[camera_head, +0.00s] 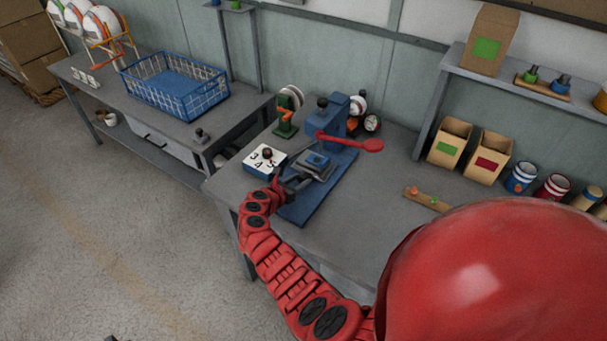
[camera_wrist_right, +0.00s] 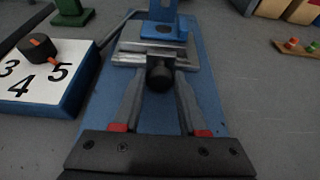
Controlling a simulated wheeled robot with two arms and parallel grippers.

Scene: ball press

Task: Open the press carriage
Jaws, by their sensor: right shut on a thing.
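The blue press (camera_head: 334,130) stands on the grey workbench, with a red lever (camera_head: 350,143) on its right side. Its carriage (camera_head: 318,164) is a metal slide with a blue block on it, low on the press base. It also shows in the right wrist view (camera_wrist_right: 130,55), with a black knob (camera_wrist_right: 160,77) on its near side. My right gripper (camera_head: 287,183) is at the carriage's near side. In the right wrist view its fingers (camera_wrist_right: 159,88) are shut on the knob, one on each side. My left gripper cannot be made out.
A white number pad with a dial (camera_head: 263,158) sits left of the press, close to my right gripper. A green stand (camera_head: 286,115) is behind it. A small wooden peg board (camera_head: 426,199) lies to the right. A blue wire basket (camera_head: 176,88) is on the left table.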

